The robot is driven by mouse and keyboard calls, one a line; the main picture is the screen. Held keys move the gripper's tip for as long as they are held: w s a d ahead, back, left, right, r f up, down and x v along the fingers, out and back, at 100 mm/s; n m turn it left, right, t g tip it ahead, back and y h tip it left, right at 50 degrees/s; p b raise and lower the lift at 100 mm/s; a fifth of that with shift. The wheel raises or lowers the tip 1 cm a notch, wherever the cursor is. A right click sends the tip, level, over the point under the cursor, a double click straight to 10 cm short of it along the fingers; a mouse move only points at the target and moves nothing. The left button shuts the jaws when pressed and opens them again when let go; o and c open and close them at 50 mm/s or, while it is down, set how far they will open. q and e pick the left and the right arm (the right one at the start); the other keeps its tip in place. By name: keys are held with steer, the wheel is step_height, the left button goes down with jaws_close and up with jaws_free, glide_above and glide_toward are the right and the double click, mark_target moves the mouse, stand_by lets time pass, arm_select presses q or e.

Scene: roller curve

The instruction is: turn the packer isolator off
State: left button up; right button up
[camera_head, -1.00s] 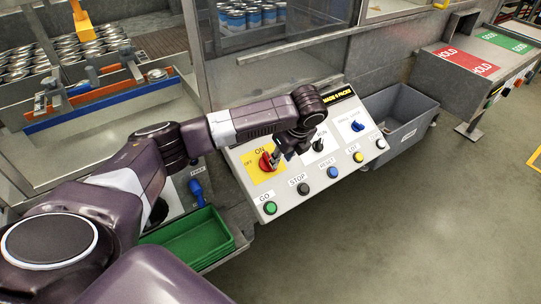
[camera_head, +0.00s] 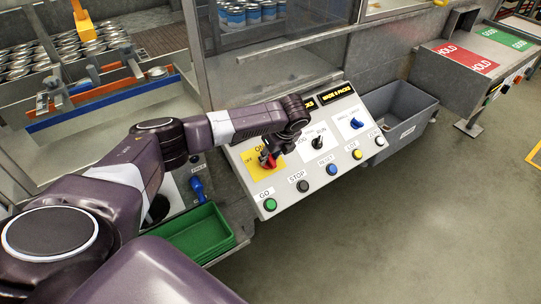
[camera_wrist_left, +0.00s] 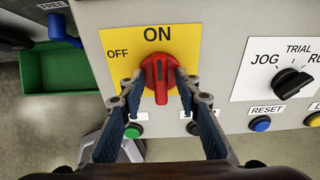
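The packer isolator is a red rotary knob (camera_wrist_left: 157,85) on a yellow plate (camera_wrist_left: 117,42) marked ON at the top and OFF at the left. Its raised handle stands upright, in line with ON. It also shows in the head view as a red knob (camera_head: 268,162), partly covered by my gripper. My left gripper (camera_wrist_left: 158,78) is open, with one fingertip on each side of the knob. Narrow gaps seem to show, but I cannot tell whether either finger touches it. My right gripper is in neither view.
The sloping panel also carries a black JOG/TRIAL/RUN selector (camera_wrist_left: 292,84), a blue knob (camera_head: 357,124) and several push buttons, including green GO (camera_head: 270,205) and black STOP (camera_head: 303,186). A green tray (camera_head: 196,235) lies left of it, a grey bin (camera_head: 408,112) right.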

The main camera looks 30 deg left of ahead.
arm_select(q)
jaws_close()
